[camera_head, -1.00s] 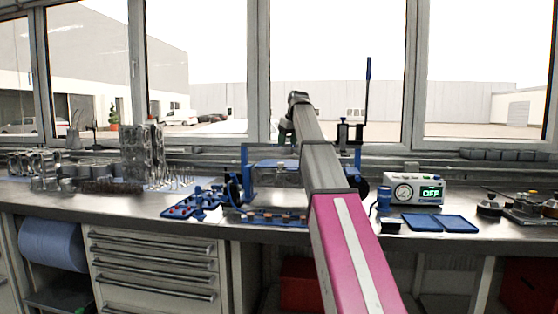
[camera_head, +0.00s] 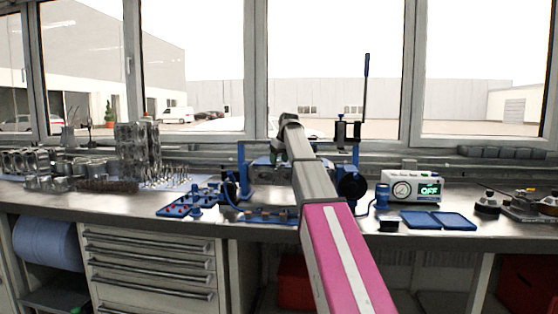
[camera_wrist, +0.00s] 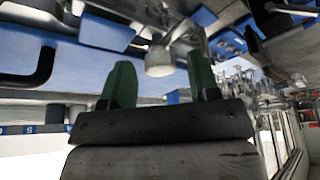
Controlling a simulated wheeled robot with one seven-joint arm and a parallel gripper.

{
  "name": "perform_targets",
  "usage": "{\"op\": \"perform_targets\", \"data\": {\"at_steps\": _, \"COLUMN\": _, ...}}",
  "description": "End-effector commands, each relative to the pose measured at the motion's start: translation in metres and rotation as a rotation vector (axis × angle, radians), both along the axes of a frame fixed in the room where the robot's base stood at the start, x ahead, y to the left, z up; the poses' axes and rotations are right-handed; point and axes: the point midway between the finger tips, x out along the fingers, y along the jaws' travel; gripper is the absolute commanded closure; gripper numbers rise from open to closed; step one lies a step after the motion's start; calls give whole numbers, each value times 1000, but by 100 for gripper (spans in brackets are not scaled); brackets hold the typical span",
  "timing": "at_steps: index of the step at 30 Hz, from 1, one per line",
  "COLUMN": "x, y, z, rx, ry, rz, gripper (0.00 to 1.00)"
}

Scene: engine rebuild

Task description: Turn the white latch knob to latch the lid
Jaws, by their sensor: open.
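The white latch knob (camera_wrist: 160,62) shows in the wrist view as a short pale cylinder on a grey metal part. My gripper (camera_wrist: 160,68) has its two green fingers apart, one on each side of the knob in the picture. I cannot tell whether the knob is fully between the fingers, and no finger clearly touches it. In the head view my gripper (camera_head: 278,150) hangs down over the blue-framed fixture (camera_head: 242,160) on the bench. The arm hides much of the fixture, and I cannot make out the knob or the lid's latch there.
A controller box (camera_head: 412,187) reading OFF and a blue tray (camera_head: 438,220) stand to the right of the fixture. A tall blue lever (camera_head: 365,85) rises behind. A blue rack (camera_head: 185,206) and engine parts (camera_head: 138,150) are on the left. In the wrist view a black handle (camera_wrist: 35,75) lies left.

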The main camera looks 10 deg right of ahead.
Motion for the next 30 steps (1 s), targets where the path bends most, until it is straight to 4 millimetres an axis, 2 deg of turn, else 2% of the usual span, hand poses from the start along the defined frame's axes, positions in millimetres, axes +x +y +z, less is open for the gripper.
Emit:
{"op": "perform_targets", "data": {"at_steps": 8, "x": 1, "y": 0, "z": -2, "rx": 0, "ry": 0, "rz": 0, "gripper": 44}}
{"op": "perform_targets", "data": {"at_steps": 9, "x": 1, "y": 0, "z": -2, "rx": 0, "ry": 0, "rz": 0, "gripper": 47}}
{"op": "perform_targets", "data": {"at_steps": 13, "x": 1, "y": 1, "z": -2, "rx": 0, "ry": 0, "rz": 0, "gripper": 90}}
{"op": "perform_targets", "data": {"at_steps": 14, "x": 1, "y": 1, "z": -2, "rx": 0, "ry": 0, "rz": 0, "gripper": 93}}
{"op": "perform_targets", "data": {"at_steps": 23, "x": 1, "y": 0, "z": -1, "rx": -1, "ry": 1, "rz": 25, "gripper": 92}}
{"op": "perform_targets", "data": {"at_steps": 30, "x": 2, "y": 0, "z": -1, "rx": -5, "ry": 3, "rz": 140, "gripper": 92}}
